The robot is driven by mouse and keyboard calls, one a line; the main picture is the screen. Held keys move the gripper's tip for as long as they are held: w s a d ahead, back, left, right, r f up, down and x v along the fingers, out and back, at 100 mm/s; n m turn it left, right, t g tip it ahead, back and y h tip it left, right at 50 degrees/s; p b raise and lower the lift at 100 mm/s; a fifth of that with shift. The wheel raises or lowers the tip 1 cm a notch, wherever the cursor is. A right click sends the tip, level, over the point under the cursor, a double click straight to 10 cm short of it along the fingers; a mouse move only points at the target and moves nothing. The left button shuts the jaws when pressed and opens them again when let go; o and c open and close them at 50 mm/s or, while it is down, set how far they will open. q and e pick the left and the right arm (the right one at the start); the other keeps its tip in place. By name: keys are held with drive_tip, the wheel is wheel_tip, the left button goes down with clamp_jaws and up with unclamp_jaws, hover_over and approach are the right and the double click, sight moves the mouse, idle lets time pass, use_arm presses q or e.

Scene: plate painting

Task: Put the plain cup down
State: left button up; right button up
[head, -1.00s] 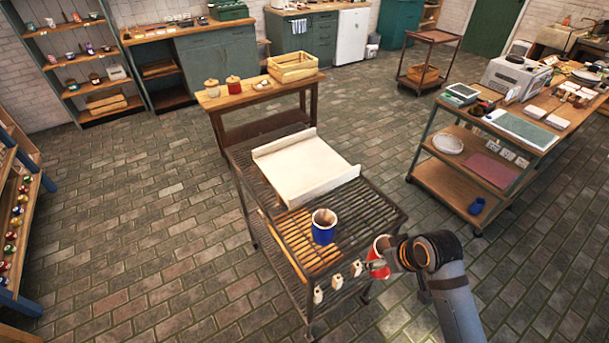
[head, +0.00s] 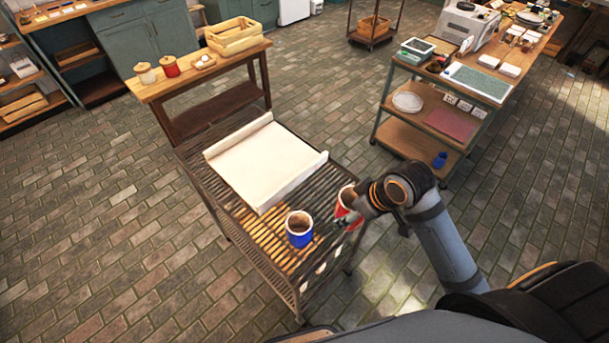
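A small red cup (head: 346,197) with a pale rim and brown inside is at my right gripper (head: 346,216), by the right edge of the slatted cart top (head: 222,212). My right gripper appears shut on this cup; its fingers are small and partly hidden by the wrist. I cannot tell whether the cup touches the slats or hangs just above them. A blue cup (head: 299,239) with a pale rim stands upright on the slats, left of my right gripper and apart from it. My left gripper is not in view.
White tags (head: 320,268) hang on the cart's near right side. Another work table (head: 466,103) stands to the right.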

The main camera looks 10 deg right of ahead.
drive_tip(key=shift+w+d+f+p, duration=0.15)
drive_tip(key=shift+w+p, duration=0.05)
drive_tip(key=shift+w, duration=0.35)
drive_tip(key=shift+w+d+f+p, duration=0.15)
drive_tip(key=shift+w+p, duration=0.05)
drive_tip(key=shift+w, duration=0.35)
drive_tip(key=w+d+f+p, duration=0.1)
drive_tip(key=w+f, duration=0.1)
drive_tip(key=w, duration=0.1)
drive_tip(key=w+d+f, duration=0.1)
drive_tip(key=w+f, duration=0.2)
drive_tip(key=w, duration=0.1)
drive_tip(key=w+d+f+p, duration=0.1)
drive_tip(key=w+f, duration=0.2)
drive_tip(key=shift+w+f+p, duration=0.15)
drive_tip(key=shift+w+p, duration=0.15)
drive_tip(key=shift+w, duration=0.05)
drive_tip(key=shift+w+f, duration=0.25)
drive_tip(key=shift+f, duration=0.05)
drive_tip(key=shift+w+d+f, duration=0.1)
drive_tip(key=shift+f, duration=0.1)
wheel_tip(320, 180, down, 2)
drive_tip(key=shift+f+p, duration=0.2)
drive_tip(key=shift+p, duration=0.6)
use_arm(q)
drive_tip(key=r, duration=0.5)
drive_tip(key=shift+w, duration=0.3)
use_arm(e)
drive_tip(key=shift+f, duration=0.35)
